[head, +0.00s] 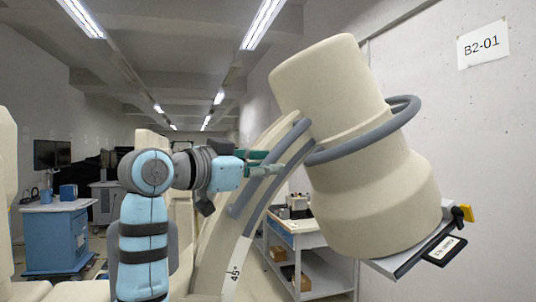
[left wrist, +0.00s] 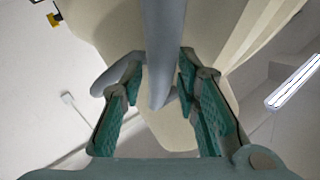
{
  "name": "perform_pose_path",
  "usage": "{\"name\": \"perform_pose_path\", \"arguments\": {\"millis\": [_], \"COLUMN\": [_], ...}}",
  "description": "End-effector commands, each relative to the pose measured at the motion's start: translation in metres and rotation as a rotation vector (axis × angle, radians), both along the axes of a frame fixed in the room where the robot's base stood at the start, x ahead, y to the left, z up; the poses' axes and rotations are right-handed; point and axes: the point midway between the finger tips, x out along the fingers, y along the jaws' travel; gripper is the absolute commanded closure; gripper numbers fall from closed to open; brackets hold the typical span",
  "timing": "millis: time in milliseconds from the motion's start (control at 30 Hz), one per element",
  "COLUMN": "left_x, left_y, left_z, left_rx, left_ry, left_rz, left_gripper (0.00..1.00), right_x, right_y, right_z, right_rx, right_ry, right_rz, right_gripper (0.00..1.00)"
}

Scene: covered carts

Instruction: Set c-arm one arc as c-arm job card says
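The c-arm (head: 375,190) is a large beige housing on a curved beige arc (head: 215,250) with a "45°" mark (head: 235,272) low on it. A grey handle bar (head: 262,185) runs along the arc, and a grey ring (head: 405,112) circles the housing. My left gripper (head: 283,160) is at the grey bar. In the left wrist view my left gripper (left wrist: 158,82) is open, with a grey bar (left wrist: 163,50) between its green fingers and a gap on the left side. Contact is not clear. My right gripper is out of view. No card is readable as the job card.
A black-framed tag (head: 445,250), too small to read, and a yellow part (head: 463,214) sit at the housing's lower end. A white cart (head: 300,240) stands behind the arc. A blue cart (head: 55,235) stands far left. A "B2-01" sign (head: 482,45) hangs on the right wall.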

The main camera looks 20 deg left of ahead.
Motion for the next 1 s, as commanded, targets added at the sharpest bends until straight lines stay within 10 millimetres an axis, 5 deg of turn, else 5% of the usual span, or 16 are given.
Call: {"name": "perform_pose_path", "arguments": {"millis": [367,533,1000], "left_x": [0.011,0.011,0.007], "left_y": [-0.006,-0.006,0.001], "left_z": [-0.001,-0.001,-0.017], "left_rx": [0.0,0.0,-0.016], "left_ry": [0.001,0.001,-0.004], "left_rz": [0.001,0.001,0.0], "left_gripper": [0.73,1.0,1.0], "right_x": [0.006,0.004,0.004], "right_y": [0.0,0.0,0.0], "right_z": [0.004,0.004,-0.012], "right_rx": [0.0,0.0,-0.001], "right_ry": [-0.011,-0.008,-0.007], "right_rz": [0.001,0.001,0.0], "right_gripper": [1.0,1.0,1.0]}}
